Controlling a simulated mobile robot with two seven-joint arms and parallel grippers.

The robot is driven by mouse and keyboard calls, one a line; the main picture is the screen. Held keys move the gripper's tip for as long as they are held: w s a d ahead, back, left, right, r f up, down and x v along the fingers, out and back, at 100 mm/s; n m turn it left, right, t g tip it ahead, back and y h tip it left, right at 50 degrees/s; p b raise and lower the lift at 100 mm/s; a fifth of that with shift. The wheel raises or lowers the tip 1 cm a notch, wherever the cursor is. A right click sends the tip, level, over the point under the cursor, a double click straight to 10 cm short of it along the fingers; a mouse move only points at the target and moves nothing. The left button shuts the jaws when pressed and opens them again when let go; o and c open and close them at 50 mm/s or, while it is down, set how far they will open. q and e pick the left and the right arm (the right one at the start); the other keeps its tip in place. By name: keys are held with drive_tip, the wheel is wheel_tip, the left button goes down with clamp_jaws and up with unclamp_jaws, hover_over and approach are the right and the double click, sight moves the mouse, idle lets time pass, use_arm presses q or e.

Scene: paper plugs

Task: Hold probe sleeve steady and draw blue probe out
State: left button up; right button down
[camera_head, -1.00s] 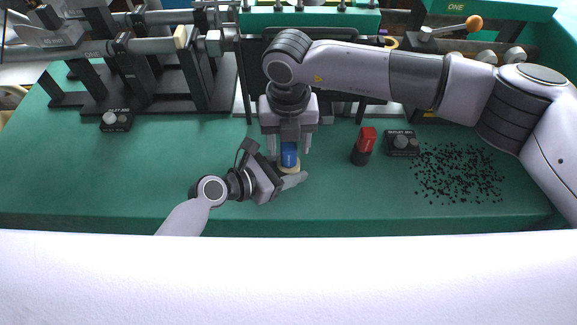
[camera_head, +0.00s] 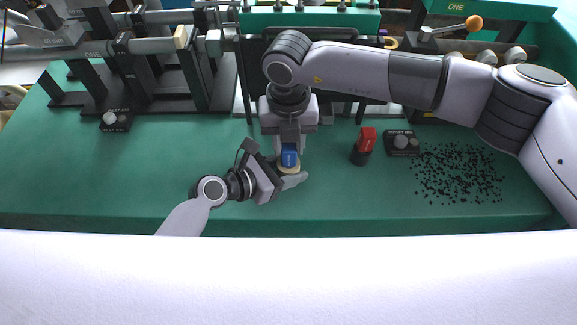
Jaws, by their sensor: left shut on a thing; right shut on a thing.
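The blue probe (camera_head: 289,156) stands upright in its cream-coloured sleeve (camera_head: 290,169) on the green bench. My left gripper (camera_head: 288,176) comes in low from the left and is shut on the sleeve near its base. My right gripper (camera_head: 289,148) points down from above and is shut on the top of the blue probe. Its fingers hide part of the probe's upper end. The lower part of the sleeve is partly hidden by my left gripper.
A red-topped probe in a black sleeve (camera_head: 362,147) stands to the right. Beside it is a small black labelled box (camera_head: 402,143), then scattered black pellets (camera_head: 458,174). Another black box (camera_head: 115,121) lies at left. Dark racks and machinery line the back. The bench's left front is clear.

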drive_tip(key=shift+r, duration=0.85)
idle(0.8)
drive_tip(key=shift+r, duration=1.8)
drive_tip(key=shift+r, duration=0.15)
drive_tip(key=shift+r, duration=1.35)
use_arm(q)
drive_tip(key=o, duration=1.4)
